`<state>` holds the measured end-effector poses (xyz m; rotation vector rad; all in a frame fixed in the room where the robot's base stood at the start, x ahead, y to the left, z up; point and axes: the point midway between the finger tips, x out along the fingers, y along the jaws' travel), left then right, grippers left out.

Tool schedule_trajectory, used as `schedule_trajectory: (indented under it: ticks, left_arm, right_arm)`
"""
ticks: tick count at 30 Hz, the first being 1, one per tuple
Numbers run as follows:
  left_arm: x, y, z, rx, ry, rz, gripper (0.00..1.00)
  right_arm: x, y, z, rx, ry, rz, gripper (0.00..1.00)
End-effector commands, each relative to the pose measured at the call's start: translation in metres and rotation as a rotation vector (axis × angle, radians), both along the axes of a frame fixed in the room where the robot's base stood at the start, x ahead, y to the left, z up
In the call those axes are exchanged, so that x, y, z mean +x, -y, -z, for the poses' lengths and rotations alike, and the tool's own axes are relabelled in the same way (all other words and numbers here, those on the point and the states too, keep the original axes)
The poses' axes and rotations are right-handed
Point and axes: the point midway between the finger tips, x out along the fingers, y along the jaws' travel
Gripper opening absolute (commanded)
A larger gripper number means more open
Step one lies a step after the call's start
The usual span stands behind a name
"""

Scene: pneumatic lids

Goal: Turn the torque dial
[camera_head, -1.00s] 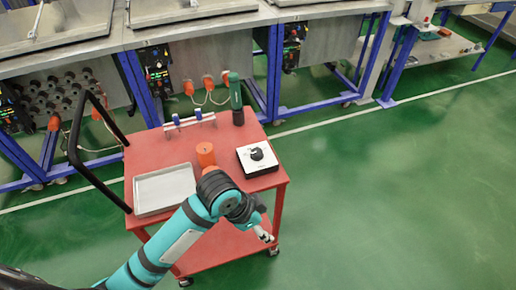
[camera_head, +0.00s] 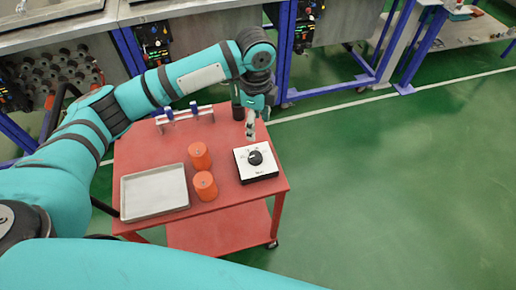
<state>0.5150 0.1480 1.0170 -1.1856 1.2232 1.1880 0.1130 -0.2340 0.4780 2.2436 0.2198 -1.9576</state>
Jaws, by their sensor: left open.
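The torque dial is a black round knob (camera_head: 255,157) on top of a white box with dark sides (camera_head: 243,173), at the right side of the red cart's top. My left gripper (camera_head: 250,137) hangs from the teal arm that reaches in from the left. It is open and points down just behind the knob in the picture, close to the box's rear edge. I cannot tell its exact height above the box. The right gripper is not in view.
On the red cart (camera_head: 226,196) stand two orange cylinders (camera_head: 199,156) (camera_head: 205,186), a grey metal tray (camera_head: 154,191) and a small rack with blue parts (camera_head: 168,115). Steel benches with blue legs stand behind. Green floor is free at the right.

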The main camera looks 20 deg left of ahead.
Motion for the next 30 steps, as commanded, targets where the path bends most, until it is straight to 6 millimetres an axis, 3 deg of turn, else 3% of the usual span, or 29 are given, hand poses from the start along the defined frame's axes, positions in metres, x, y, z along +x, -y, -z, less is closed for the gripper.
schedule_trajectory:
  ticks: [1, 3, 7, 10, 15, 18, 24, 30]
  left_arm:
    - [-0.001, -0.001, 0.009, 0.002, -0.004, -0.002, 0.60]
    - [-0.001, -0.001, 0.025, 0.002, -0.005, -0.002, 0.60]
    - [-0.001, 0.000, 0.053, 0.001, -0.003, -0.002, 0.60]
    - [-0.001, 0.000, 0.075, 0.001, -0.003, -0.001, 0.60]
    - [-0.001, 0.000, 0.111, 0.001, -0.002, -0.003, 0.60]
    - [0.000, 0.000, 0.127, 0.001, 0.000, -0.001, 0.60]
    - [0.000, 0.000, 0.147, 0.000, 0.001, -0.001, 0.60]
    - [0.000, 0.000, 0.151, 0.000, 0.003, 0.000, 0.60]
  right_arm:
    - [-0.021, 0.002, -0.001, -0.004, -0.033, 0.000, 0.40]
    - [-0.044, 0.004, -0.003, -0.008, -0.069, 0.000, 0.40]
    - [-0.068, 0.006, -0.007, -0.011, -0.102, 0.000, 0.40]
    - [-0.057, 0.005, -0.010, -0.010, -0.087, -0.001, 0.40]
    - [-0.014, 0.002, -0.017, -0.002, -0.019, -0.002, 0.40]
    - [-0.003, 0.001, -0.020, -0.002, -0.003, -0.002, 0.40]
    - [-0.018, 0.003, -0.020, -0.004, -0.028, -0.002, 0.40]
    - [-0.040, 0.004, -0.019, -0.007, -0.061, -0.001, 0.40]
